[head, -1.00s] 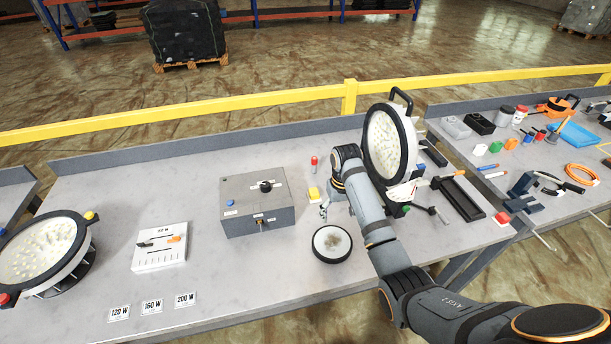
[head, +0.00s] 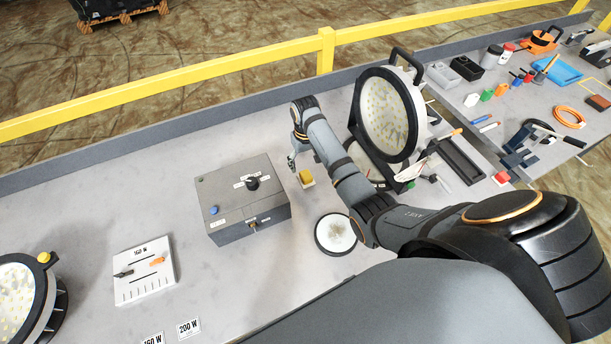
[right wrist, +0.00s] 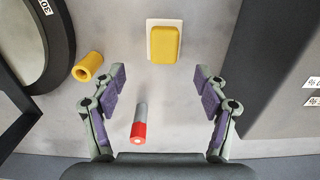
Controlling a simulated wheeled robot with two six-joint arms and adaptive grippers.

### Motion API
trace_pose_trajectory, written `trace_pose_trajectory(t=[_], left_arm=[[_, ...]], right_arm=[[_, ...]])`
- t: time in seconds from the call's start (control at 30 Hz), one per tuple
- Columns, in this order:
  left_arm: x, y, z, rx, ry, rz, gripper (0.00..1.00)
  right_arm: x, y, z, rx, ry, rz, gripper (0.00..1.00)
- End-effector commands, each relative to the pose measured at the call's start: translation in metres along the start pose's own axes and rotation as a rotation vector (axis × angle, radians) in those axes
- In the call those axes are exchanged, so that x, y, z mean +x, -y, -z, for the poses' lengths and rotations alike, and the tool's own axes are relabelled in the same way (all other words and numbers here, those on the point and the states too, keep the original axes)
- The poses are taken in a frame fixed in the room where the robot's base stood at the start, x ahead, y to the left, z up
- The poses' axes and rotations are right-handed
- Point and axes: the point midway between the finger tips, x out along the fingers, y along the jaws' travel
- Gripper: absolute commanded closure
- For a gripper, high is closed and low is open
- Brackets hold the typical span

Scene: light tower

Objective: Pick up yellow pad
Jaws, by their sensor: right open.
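The yellow pad (head: 306,178) lies on the grey workbench, right of the grey control box. In the right wrist view the yellow pad (right wrist: 165,44) sits on a thin white backing, ahead of the fingertips. My right gripper (head: 291,162) hangs just behind and left of the pad in the head view. Its fingers (right wrist: 158,82) are spread wide and hold nothing. The pad is apart from both fingers. My left gripper is in neither current view.
A red-and-grey cylinder (right wrist: 138,122) is between the fingers' bases in the wrist view. A hollow yellow cylinder (right wrist: 88,67) lies left. The control box (head: 240,200) and round lamp (head: 388,115) flank the pad. A round disc (head: 336,234) lies in front.

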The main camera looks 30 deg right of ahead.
Motion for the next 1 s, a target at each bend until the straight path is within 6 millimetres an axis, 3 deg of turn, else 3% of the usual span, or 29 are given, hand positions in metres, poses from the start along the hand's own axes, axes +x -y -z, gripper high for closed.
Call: trace_pose_trajectory(t=[0.2,0.27,0.5,0.73,1.0], left_arm=[[-0.006,0.001,0.044,-0.003,-0.065,0.001,0.60],[-0.012,0.002,0.050,-0.003,-0.074,0.001,0.60],[-0.016,0.002,0.032,-0.002,-0.046,0.001,0.60],[-0.015,0.001,0.021,-0.001,-0.030,0.000,0.60],[-0.015,0.001,0.030,-0.002,-0.042,0.000,0.60]], right_arm=[[0.008,0.001,-0.001,0.000,0.002,0.000,0.26],[0.017,0.003,-0.003,0.000,0.004,0.000,0.26],[0.053,0.006,-0.003,0.000,0.001,0.000,0.26],[0.056,0.005,-0.003,0.000,-0.001,0.000,0.26],[0.055,0.005,-0.003,0.000,-0.001,0.000,0.62]])
